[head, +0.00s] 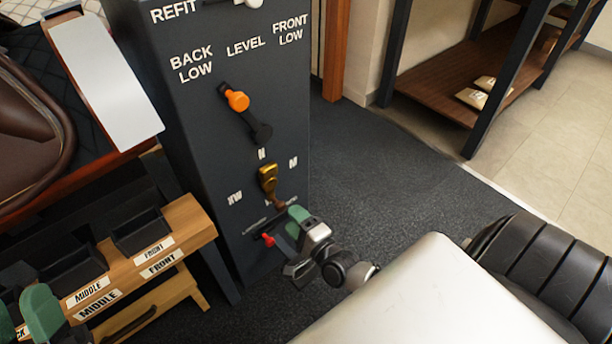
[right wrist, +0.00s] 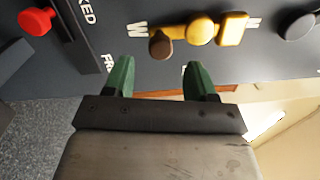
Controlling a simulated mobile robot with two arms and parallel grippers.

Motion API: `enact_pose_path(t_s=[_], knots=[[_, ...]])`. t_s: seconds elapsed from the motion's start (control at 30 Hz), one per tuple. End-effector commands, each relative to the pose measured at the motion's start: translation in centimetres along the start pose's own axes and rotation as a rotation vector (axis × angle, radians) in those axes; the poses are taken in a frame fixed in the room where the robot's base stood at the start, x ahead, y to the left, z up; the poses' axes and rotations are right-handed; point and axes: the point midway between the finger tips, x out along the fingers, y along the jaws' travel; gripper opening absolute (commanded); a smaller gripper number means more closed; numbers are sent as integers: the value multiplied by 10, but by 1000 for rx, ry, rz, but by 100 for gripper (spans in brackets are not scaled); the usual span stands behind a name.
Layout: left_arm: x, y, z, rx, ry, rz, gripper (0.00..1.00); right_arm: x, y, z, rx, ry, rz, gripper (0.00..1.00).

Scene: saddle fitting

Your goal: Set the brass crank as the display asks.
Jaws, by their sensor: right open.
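The brass crank (head: 267,173) is on the front of the dark cabinet, among letter marks. Its square yellow end points up toward the N mark, and its brown knob (head: 279,204) hangs at the lower end. In the right wrist view the crank (right wrist: 200,29) lies beyond the fingertips, with the brown knob (right wrist: 160,45) beside the W mark. My right gripper (head: 296,223) is open and empty, just below the crank and apart from it. My left gripper (head: 22,312) is at the lower left, its fingers apart. No readable display text is in view.
An orange-knobbed lever (head: 237,101) sits above the crank, tilted toward BACK LOW. A red slider knob (head: 268,239) is close below, near my right gripper; it also shows in the wrist view (right wrist: 35,21). A wooden rack (head: 190,222) with labelled dark bins stands at left.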

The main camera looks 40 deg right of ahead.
Motion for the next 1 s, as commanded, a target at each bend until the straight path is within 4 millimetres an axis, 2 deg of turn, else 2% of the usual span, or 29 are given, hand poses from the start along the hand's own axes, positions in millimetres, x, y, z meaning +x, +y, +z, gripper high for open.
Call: enact_pose_path(t_s=[0.1, 0.3, 0.9, 1.0], knots=[[2, -2, 12, 7, -113, -4, 43, -24, -1, 0, -1, 0, 5, 56], [-1, -5, 27, 12, -225, -8, 43, -45, 0, 0, 0, 0, 2, 56], [-2, -5, 30, 13, -244, -9, 43, -48, 0, 0, 0, 0, 0, 56], [-2, -5, 29, 13, -242, -9, 43, -46, -5, 9, -25, -15, -11, 56]])
